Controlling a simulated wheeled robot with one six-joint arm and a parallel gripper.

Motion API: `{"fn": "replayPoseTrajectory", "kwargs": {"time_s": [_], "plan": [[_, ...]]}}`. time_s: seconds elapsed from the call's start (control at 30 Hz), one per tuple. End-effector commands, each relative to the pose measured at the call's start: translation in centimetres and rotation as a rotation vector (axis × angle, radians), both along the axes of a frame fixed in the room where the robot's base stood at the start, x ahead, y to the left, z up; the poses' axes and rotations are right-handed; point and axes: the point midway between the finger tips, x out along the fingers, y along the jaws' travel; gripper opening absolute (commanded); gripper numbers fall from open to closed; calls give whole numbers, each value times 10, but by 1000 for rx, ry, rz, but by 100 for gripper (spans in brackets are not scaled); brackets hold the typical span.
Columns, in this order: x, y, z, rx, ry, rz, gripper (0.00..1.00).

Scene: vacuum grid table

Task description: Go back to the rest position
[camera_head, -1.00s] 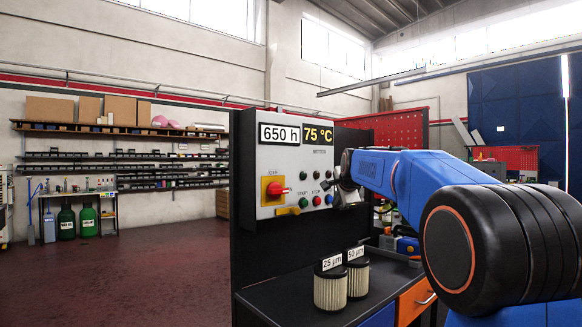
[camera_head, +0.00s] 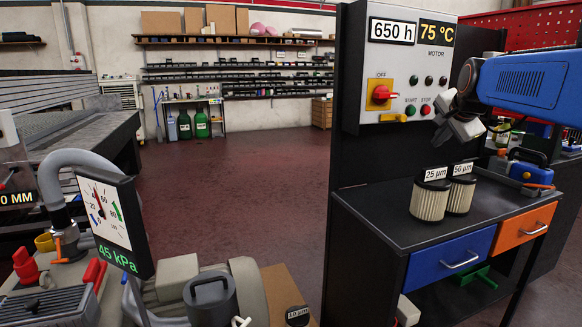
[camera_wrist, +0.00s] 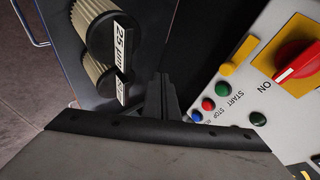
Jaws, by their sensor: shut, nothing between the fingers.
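My gripper (camera_head: 445,128) is at the right in the head view, in front of the lower right corner of the control panel (camera_head: 400,70). It is shut and empty, and it stays apart from the filters below it. In the wrist view my gripper (camera_wrist: 162,90) points between the panel's START and STOP buttons and the 25 µm filter (camera_wrist: 92,20). The panel carries a red rotary switch (camera_head: 381,94) on a yellow plate, plus green and red buttons. Its displays read 650 h and 75 °C.
The 25 µm filter (camera_head: 431,195) and 50 µm filter (camera_head: 461,190) stand on the black bench top (camera_head: 385,190), above a blue drawer (camera_head: 450,262) and an orange drawer (camera_head: 523,228). A gauge (camera_head: 108,215) reading 45 kPa stands at lower left among pump parts. The floor between is clear.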

Motion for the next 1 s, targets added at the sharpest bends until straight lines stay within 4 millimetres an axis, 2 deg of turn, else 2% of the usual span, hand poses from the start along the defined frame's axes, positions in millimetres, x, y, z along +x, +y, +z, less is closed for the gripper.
{"fn": "replayPoseTrajectory", "kwargs": {"time_s": [0.03,0.2,0.5,0.8,0.9,1.0], "plan": [[-21,14,-10,-33,26,47,0],[-88,51,-52,-158,125,218,0],[-209,101,-139,-365,279,543,0],[-327,130,-236,-548,406,882,0],[-354,134,-261,-592,434,969,0],[-373,136,-278,-620,452,1028,0]]}}
